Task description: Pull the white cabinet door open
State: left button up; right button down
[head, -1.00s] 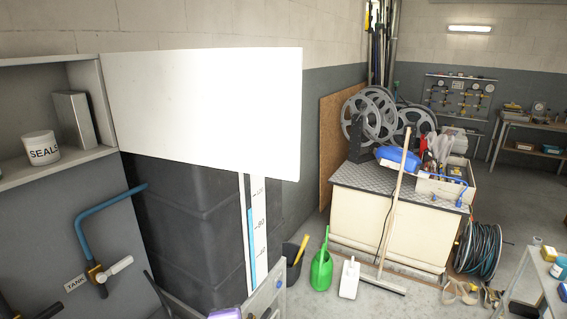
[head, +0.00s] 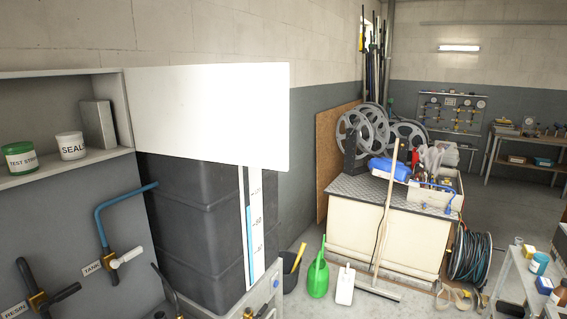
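The white cabinet door (head: 208,115) stands swung wide open at the upper left. It is a flat white panel joined to the right edge of the grey wall cabinet (head: 122,112) and sticks out to the right, in front of the dark tank. The open cabinet shows a green-and-white test strips tub (head: 20,158), a white seals tub (head: 71,146) and a grey box (head: 98,124) on its shelf. Neither of my grippers can be made out in this view, and nothing is seen touching the door.
A dark tank (head: 195,225) with a blue level gauge stands below the door. Valves with blue pipe (head: 118,210) are at the left. A green watering can (head: 318,276), a white jug (head: 345,285) and a broom (head: 385,225) stand by the workbench (head: 350,228). Open floor lies beyond.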

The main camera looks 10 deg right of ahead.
aim_at(232, 113)
jog(key=u, duration=0.1)
jog(key=k, duration=0.55)
jog(key=z, duration=1.05)
jog(key=i, duration=1.35)
jog(key=u, duration=0.85)
jog(key=i, duration=0.7)
jog(key=u, duration=0.65)
